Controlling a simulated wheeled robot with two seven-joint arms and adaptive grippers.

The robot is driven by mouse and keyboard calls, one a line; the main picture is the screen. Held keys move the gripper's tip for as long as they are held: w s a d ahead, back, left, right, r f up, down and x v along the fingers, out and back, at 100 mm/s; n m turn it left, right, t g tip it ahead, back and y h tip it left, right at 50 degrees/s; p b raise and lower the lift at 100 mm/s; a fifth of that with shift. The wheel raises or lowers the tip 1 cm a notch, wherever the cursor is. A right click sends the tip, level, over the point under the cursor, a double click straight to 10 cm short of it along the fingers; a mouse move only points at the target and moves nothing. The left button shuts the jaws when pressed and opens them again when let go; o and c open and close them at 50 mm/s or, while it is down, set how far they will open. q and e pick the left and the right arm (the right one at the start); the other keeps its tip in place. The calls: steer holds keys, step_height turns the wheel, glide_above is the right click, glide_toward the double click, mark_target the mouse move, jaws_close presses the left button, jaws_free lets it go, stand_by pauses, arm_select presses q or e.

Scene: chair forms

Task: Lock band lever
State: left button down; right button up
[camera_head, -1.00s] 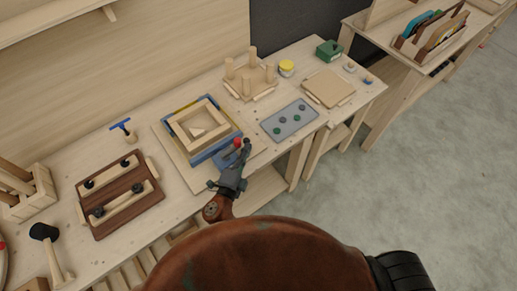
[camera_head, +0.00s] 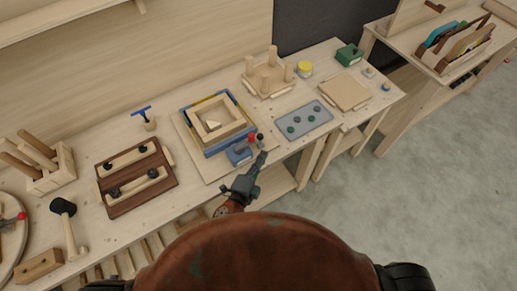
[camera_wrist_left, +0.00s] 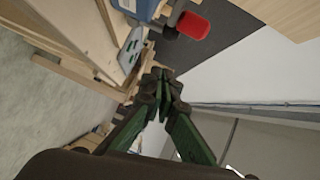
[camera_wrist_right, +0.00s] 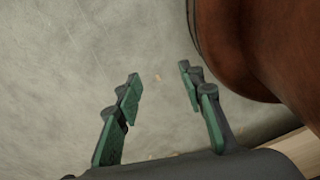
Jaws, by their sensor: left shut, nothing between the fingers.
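The band clamp is a blue frame (camera_head: 229,147) around pale wooden frame pieces (camera_head: 222,124) on a board. A lever with a red knob (camera_head: 252,138) stands at its front right corner, over a blue block (camera_head: 240,154). My left gripper (camera_head: 261,155) is just in front of and to the right of this corner, shut and empty. In the left wrist view the red knob (camera_wrist_left: 193,25) is beyond the closed fingertips (camera_wrist_left: 160,84), apart from them. My right gripper (camera_wrist_right: 160,74) is open and empty over the floor, outside the head view.
A dark wooden board with two pale bars (camera_head: 137,180) lies left of the clamp, with a mallet (camera_head: 65,219) further left. A grey tray (camera_head: 303,119) with round pieces lies to the right. Bare grey floor (camera_head: 340,205) is in front of the bench.

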arm_select(q)
steer(key=f+v, duration=0.1)
steer(key=v, duration=0.7)
steer(key=shift+a+b, duration=0.35)
arm_select(e)
steer(key=shift+s+d+f, duration=0.15)
steer(key=shift+s+f, duration=0.05)
steer(key=shift+f, duration=0.2)
arm_select(q)
steer(key=shift+r, duration=0.15)
